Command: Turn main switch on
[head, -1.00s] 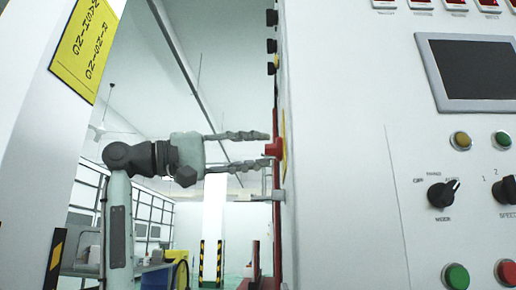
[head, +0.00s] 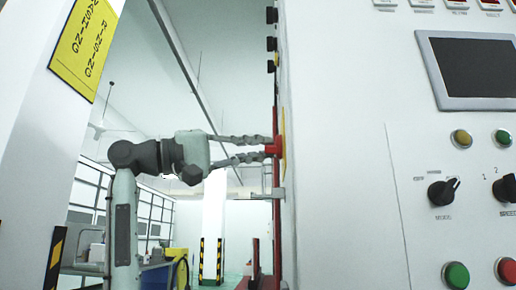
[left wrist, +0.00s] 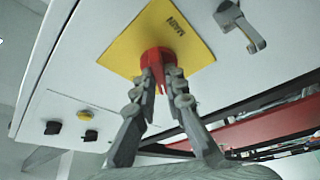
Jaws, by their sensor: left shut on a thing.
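The main switch is a red knob (left wrist: 158,58) on a yellow plate (left wrist: 190,45) marked MAIN, on the side of a white cabinet. In the head view the red knob (head: 272,149) sticks out from the cabinet's left side, with the yellow plate (head: 283,133) seen edge-on. My left gripper (head: 266,148) reaches in from the left and is shut on the knob. In the left wrist view its two fingers (left wrist: 162,77) press on either side of the knob. My right gripper is not in view.
The white cabinet (head: 340,130) fills the right side, with a dark screen (head: 470,68), buttons and rotary knobs on its front. A metal handle (left wrist: 240,26) sits beside the plate. A white pillar with a yellow sign (head: 87,45) stands at the left.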

